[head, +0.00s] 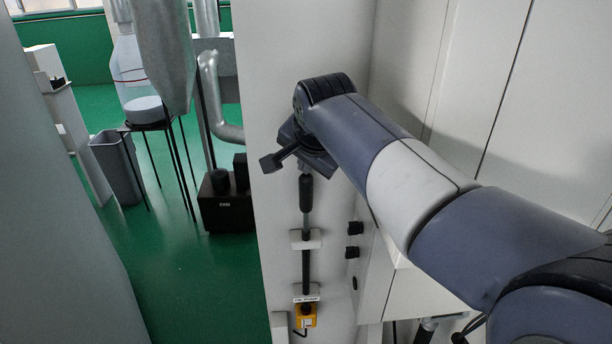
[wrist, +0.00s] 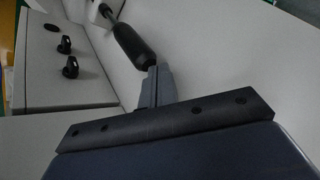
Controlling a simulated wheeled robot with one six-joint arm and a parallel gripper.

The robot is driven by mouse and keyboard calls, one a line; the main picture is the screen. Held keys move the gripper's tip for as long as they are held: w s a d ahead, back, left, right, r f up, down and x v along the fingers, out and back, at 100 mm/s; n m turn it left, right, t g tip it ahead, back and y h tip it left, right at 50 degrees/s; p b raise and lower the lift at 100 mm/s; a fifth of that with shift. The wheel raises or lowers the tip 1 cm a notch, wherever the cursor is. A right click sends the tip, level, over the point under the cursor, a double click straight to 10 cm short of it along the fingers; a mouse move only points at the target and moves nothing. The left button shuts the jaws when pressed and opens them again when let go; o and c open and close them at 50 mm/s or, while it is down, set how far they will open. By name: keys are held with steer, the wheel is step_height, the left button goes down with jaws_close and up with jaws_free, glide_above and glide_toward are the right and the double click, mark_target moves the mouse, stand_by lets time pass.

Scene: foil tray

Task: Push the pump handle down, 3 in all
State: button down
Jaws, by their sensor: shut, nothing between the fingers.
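The pump handle (head: 306,193) is a dark grip on top of a thin upright rod on the pale panel. The rod runs down through a white bracket to a yellow base (head: 306,316). My gripper (head: 304,168) is shut and empty, right above the top of the grip. In the wrist view the shut fingers (wrist: 157,73) meet or nearly meet the end of the handle grip (wrist: 132,45). I cannot tell whether they touch. A length of bare rod shows below the grip.
Black knobs (head: 354,228) sit on the panel to the right of the rod; they also show in the wrist view (wrist: 70,67). A small white label (head: 306,299) is above the yellow base. Green floor, a black stand and a grey bin (head: 117,165) lie to the left.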

mark_target(307, 183)
steer(key=shift+f+b, duration=1.8)
steer(key=shift+f, duration=0.7)
stand_by(1.4)
steer(key=shift+r, duration=0.15)
steer(key=shift+r+p, duration=2.55)
steer(key=shift+r, duration=0.4)
steer(key=shift+r, duration=0.15)
step_height(307, 183, up, 5)
steer(key=p, duration=0.4)
